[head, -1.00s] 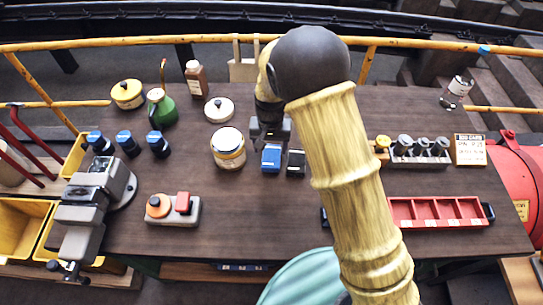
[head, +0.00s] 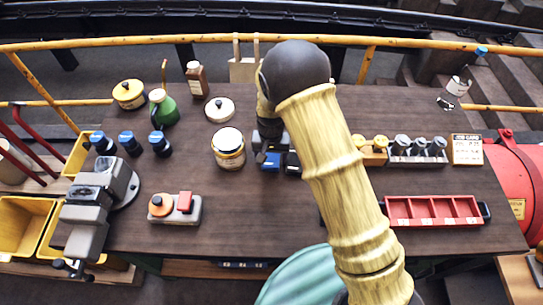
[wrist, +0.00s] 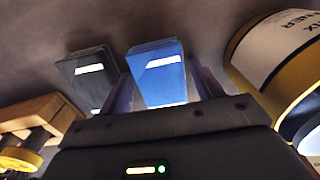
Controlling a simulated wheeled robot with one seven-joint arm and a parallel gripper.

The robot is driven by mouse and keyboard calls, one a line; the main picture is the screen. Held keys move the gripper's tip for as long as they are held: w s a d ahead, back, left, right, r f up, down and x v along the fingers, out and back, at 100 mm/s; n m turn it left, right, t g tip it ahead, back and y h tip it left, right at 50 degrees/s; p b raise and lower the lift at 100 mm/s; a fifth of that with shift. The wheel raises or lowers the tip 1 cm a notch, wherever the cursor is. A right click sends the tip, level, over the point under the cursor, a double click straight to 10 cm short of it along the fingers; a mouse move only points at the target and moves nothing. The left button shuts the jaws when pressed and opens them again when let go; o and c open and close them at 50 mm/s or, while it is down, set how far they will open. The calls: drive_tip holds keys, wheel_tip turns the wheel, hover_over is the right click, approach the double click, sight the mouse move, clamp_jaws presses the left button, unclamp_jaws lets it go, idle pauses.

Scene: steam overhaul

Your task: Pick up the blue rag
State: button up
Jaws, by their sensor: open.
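The blue rag (head: 271,161) looks like a small folded blue block with a white label. It lies on the dark workbench, partly hidden by my gripper in the head view. My gripper (head: 268,142) is over its far side, pointing down. In the wrist view the blue rag (wrist: 158,76) stands between the two finger tips of my open gripper (wrist: 164,88). The fingers are on either side of it and apart; I cannot tell whether either touches it.
A similar black folded piece (wrist: 88,78) lies close beside the rag. A red tray (head: 432,210) and yellow and grey knobbed pieces (head: 371,150) are to the right. The bench front middle is clear.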

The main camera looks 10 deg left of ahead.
sight(271, 158)
idle(0.3)
drive_tip(key=c, duration=0.8)
drive_tip(key=shift+o, duration=0.2)
wheel_tip(271, 158, up, 10)
drive_tip(key=b, duration=0.2)
drive_tip(key=shift+o, duration=1.4)
drive_tip(key=shift+c, duration=0.8)
